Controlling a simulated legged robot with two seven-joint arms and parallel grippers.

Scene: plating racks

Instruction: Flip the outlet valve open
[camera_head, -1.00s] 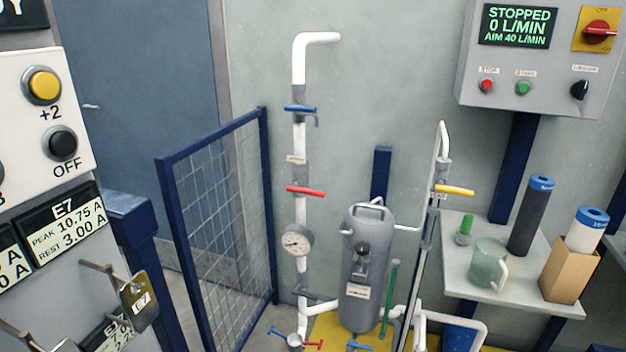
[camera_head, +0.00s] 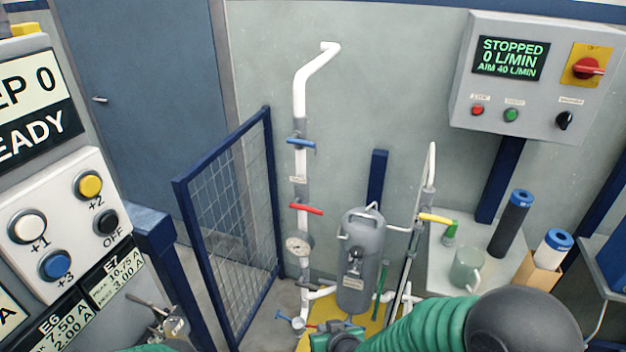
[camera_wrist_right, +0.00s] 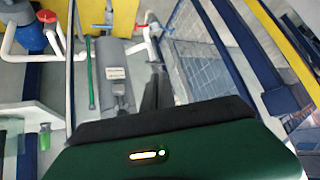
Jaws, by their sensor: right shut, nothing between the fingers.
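The pipework around the grey tank (camera_head: 358,265) carries several valve handles, and I cannot read which label marks the outlet. A blue handle (camera_head: 300,143) and a red handle (camera_head: 306,209) sit on the left white pipe, above and below each other. A yellow handle (camera_head: 436,218) sits on the right pipe. A small blue handle (camera_head: 283,316) and a red one low down are partly hidden. My right gripper (camera_head: 328,326) is low in front of the tank base, its fingers hardly visible. In the wrist view its dark fingers (camera_wrist_right: 157,92) are together and empty, beside the tank.
A mesh fence panel (camera_head: 232,235) stands left of the pipes. A shelf (camera_head: 490,245) at right holds a mug (camera_head: 466,268), cylinders and a green bottle. A wall panel (camera_head: 525,85) reads STOPPED, 0 L/MIN, AIM 40. A button console (camera_head: 65,230) is close at left.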

